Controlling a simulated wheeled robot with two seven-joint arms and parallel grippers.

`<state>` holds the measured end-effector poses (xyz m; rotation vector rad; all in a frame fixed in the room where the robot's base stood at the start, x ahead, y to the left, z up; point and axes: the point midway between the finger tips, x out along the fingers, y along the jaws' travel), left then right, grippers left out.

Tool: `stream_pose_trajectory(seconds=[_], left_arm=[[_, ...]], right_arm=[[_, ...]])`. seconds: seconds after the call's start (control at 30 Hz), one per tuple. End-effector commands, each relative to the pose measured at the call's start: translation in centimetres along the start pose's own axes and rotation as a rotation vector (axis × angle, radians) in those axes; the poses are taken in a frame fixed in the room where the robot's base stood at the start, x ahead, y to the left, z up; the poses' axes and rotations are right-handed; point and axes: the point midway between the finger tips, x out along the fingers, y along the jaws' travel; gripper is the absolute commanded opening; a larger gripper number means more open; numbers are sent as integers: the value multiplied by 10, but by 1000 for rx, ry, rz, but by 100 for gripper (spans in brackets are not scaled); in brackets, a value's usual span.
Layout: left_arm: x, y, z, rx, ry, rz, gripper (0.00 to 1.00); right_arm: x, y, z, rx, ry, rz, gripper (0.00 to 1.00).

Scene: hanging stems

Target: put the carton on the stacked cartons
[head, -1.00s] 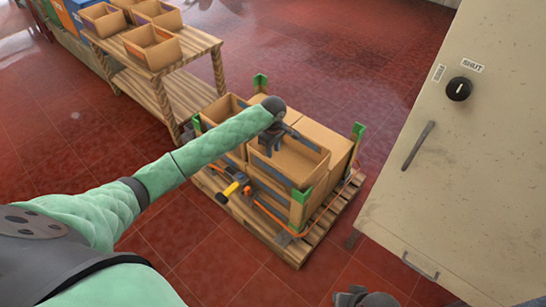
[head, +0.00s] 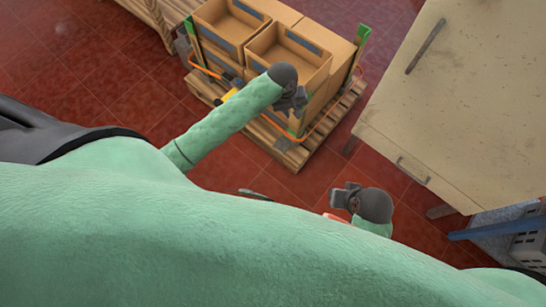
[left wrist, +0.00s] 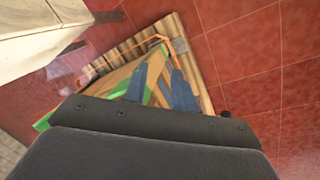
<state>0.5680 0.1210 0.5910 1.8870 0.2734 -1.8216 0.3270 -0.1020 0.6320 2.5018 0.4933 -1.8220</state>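An open-topped brown carton (head: 318,80) sits on the near part of the stacked cartons (head: 338,48) on a wooden pallet. A second open carton (head: 213,40) stands at its left. My left gripper (head: 295,103) is at the near side of the front carton, covering part of it; contact cannot be told. In the left wrist view its two fingers (left wrist: 159,88) are apart, pointing down toward the pallet's edge, with nothing clearly held between them. My right gripper (head: 342,197) is over the floor, right of and nearer than the pallet; its fingers are too small to read.
Green corner posts (head: 361,38) and an orange strap (head: 325,124) surround the stack. A beige cabinet (head: 470,100) stands close at the right. A wooden table (head: 160,15) is at the upper left. Red floor is free in front of the pallet.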

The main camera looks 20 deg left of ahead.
Motion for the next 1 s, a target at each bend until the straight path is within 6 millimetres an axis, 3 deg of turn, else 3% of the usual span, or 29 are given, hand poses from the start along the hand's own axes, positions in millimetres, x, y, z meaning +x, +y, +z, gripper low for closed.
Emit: stream_pose_trajectory(seconds=[0.03,0.2,0.5,0.8,1.0], left_arm=[[3,-1,20,43,-5,19,27],[4,-7,73,207,10,75,27],[-12,-31,150,456,73,133,27],[-41,-70,205,661,153,118,27],[-54,-87,220,735,182,92,27]], right_arm=[[0,0,0,0,0,0,27],[0,-1,0,-1,0,-1,27],[0,-1,1,-1,-2,-2,27],[0,-1,2,-1,-4,-2,27],[0,-1,2,0,-4,-1,27]])
